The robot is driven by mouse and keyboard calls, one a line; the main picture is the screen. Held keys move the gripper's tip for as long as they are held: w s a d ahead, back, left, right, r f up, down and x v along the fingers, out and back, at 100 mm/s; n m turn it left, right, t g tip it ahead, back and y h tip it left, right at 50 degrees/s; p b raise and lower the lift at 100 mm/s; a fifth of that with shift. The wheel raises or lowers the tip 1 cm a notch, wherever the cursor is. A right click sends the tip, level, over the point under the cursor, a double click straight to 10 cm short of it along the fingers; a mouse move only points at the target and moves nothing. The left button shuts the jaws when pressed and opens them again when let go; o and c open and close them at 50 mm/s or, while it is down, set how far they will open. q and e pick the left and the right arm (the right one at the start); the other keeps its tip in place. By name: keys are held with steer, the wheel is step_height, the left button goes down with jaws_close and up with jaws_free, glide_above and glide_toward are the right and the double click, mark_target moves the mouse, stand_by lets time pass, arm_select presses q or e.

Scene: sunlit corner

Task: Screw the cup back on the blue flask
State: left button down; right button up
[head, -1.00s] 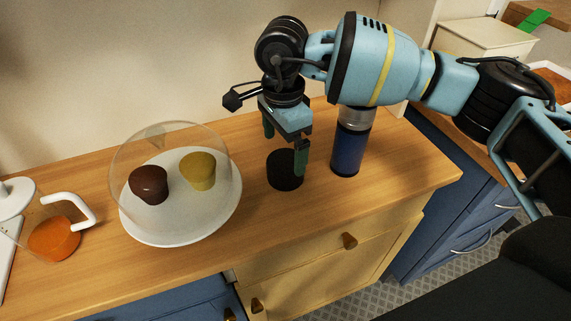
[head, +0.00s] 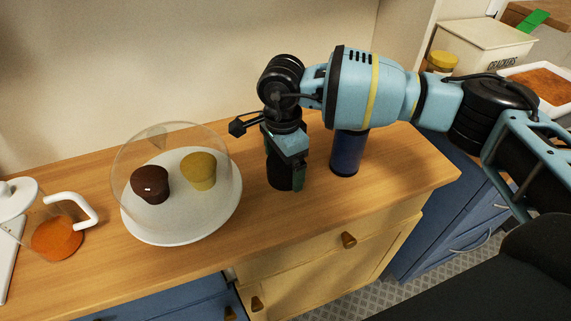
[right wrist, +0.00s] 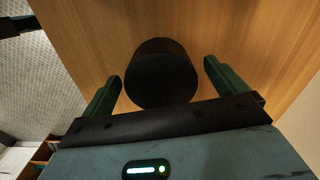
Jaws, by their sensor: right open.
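The blue flask (head: 347,153) stands upright on the wooden counter, its upper part hidden behind my right arm. The black cup (head: 280,174) stands on the counter to the left of the flask. My right gripper (head: 287,178) points down over the cup, with its fingers beside it. In the right wrist view the cup (right wrist: 162,74) sits between the two green fingers of the gripper (right wrist: 163,80), which is open with a gap on each side. My left gripper is not in view.
A white plate (head: 165,232) with two muffins under a clear dome stands left of the cup. A glass jug with orange contents (head: 57,238) is at the far left. The counter's front edge runs close in front of the cup.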

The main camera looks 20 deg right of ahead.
mark_target(283, 165)
steer(key=c, duration=1.1)
steer(key=shift+o, duration=0.2)
steer(key=shift+r, duration=0.1)
steer(key=shift+r, duration=0.4)
steer(key=r, duration=0.1)
steer(key=s+r, duration=0.1)
steer(key=shift+a+r, duration=0.2)
steer(key=shift+r, duration=0.1)
steer(key=s+a+r+b, duration=0.1)
steer(key=s+a, duration=0.3)
steer(key=s, duration=1)
steer(key=shift+s+a+r, duration=0.15)
steer(key=shift+s+r, duration=0.05)
steer(key=shift+r, duration=0.05)
